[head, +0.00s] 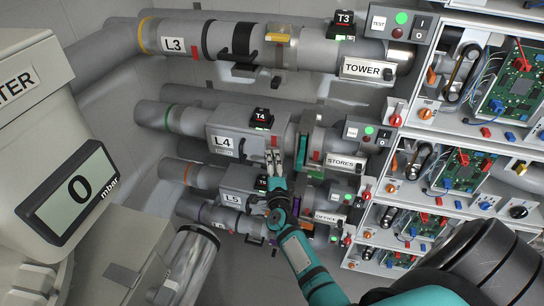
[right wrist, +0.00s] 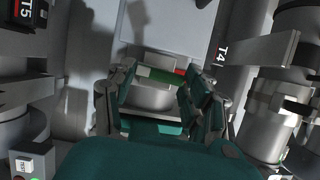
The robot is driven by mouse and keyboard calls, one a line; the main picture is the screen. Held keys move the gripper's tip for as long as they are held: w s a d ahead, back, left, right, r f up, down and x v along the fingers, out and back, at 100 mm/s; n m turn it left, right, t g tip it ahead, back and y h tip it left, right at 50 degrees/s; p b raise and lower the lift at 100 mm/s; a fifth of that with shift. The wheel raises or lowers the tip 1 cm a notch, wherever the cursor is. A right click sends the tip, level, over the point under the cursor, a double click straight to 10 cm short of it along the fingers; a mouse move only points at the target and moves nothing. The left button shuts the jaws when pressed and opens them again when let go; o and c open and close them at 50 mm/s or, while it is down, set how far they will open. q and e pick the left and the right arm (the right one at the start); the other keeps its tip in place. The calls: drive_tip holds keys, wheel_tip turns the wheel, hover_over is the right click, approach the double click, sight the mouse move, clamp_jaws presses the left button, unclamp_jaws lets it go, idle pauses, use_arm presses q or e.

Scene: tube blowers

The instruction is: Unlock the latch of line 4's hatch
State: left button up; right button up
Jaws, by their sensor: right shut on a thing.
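Line 4 is the grey pipe with the L4 label (head: 223,144), a green ring and the T4 display (head: 262,118). Its boxy hatch (head: 245,128) has a small red mark (head: 274,142) near the right end. My right gripper (head: 273,160) reaches up from below to the hatch's lower right. In the right wrist view its fingers (right wrist: 160,90) are shut around a small latch part with a pale bar (right wrist: 160,61), beside green and red strips. The fingers partly hide it, so the latch's exact position is unclear. My left gripper is in neither view.
Line 3 (head: 173,44) runs above and line 5 (head: 231,198) close below, with little room between pipes. The STORES box (head: 345,163) is right of the gripper. Open electronics bays (head: 465,170) fill the right side.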

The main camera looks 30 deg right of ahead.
drive_tip(key=shift+n+p, duration=0.3)
drive_tip(key=shift+p, duration=0.1)
drive_tip(key=o, duration=1.2)
drive_tip(key=v, duration=1.2)
drive_tip(key=shift+a+r, duration=0.1)
